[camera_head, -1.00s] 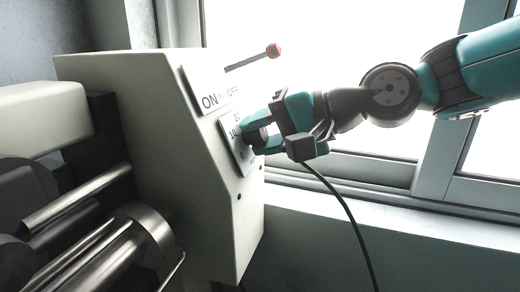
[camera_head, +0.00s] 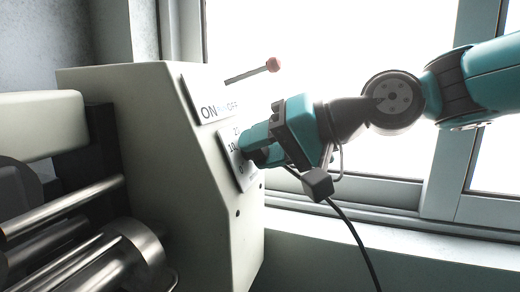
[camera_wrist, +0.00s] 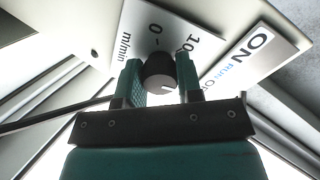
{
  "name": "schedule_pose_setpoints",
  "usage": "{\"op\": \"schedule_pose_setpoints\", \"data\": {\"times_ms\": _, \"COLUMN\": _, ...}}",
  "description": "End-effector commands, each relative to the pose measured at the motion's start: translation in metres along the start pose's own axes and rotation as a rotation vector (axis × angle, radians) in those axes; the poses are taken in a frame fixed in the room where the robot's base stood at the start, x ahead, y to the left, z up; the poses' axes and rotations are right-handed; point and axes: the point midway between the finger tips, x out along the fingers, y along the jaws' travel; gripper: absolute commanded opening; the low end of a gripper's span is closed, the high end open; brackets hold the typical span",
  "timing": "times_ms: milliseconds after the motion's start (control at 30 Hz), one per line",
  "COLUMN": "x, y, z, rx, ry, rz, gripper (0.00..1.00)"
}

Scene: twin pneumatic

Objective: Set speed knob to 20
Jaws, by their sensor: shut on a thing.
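The speed knob is a dark round knob (camera_wrist: 160,74) on a white dial plate marked 0, 10 and m/min, seen in the wrist view. A light pointer mark shows on the knob's face. The dial plate (camera_head: 239,168) also shows in the head view, with the knob mostly hidden by my fingers. My gripper (camera_head: 254,147) has its teal fingers on either side of the knob, shut on it. In the wrist view my gripper (camera_wrist: 161,80) shows one finger left and one right of the knob. Which number the pointer meets cannot be told.
An ON/RUN/OFF plate (camera_head: 217,103) with a red-tipped lever (camera_head: 273,65) sits just above the dial on the cream machine housing (camera_head: 170,150). Metal rollers (camera_head: 118,262) lie at the lower left. A window (camera_head: 330,60) is behind my arm.

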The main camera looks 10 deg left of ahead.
Motion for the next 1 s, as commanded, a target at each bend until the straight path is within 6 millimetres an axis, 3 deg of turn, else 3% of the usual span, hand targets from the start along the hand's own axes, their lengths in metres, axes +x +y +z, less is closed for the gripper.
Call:
{"op": "schedule_pose_setpoints", "data": {"times_ms": 200, "x": 0.0, "y": 0.0, "z": 0.0, "rx": 0.001, "ry": 0.0, "rz": 0.001, "gripper": 0.1}}
{"op": "schedule_pose_setpoints", "data": {"times_ms": 233, "x": 0.0, "y": 0.0, "z": 0.0, "rx": 0.002, "ry": -0.001, "rz": 0.001, "gripper": 0.4}}
{"op": "schedule_pose_setpoints", "data": {"times_ms": 300, "x": 0.0, "y": 0.0, "z": 0.0, "rx": 0.002, "ry": 0.0, "rz": 0.001, "gripper": 0.56}}
{"op": "schedule_pose_setpoints", "data": {"times_ms": 333, "x": 0.0, "y": 0.0, "z": 0.0, "rx": 0.002, "ry": 0.0, "rz": 0.001, "gripper": 0.59}}
{"op": "schedule_pose_setpoints", "data": {"times_ms": 767, "x": -0.001, "y": 0.0, "z": 0.0, "rx": 0.002, "ry": 0.0, "rz": 0.0, "gripper": 0.59}}
{"op": "schedule_pose_setpoints", "data": {"times_ms": 867, "x": -0.008, "y": 0.001, "z": -0.001, "rx": 0.002, "ry": 0.003, "rz": 0.002, "gripper": 0.59}}
{"op": "schedule_pose_setpoints", "data": {"times_ms": 1000, "x": -0.031, "y": 0.002, "z": 0.0, "rx": 0.001, "ry": 0.006, "rz": 0.002, "gripper": 0.59}}
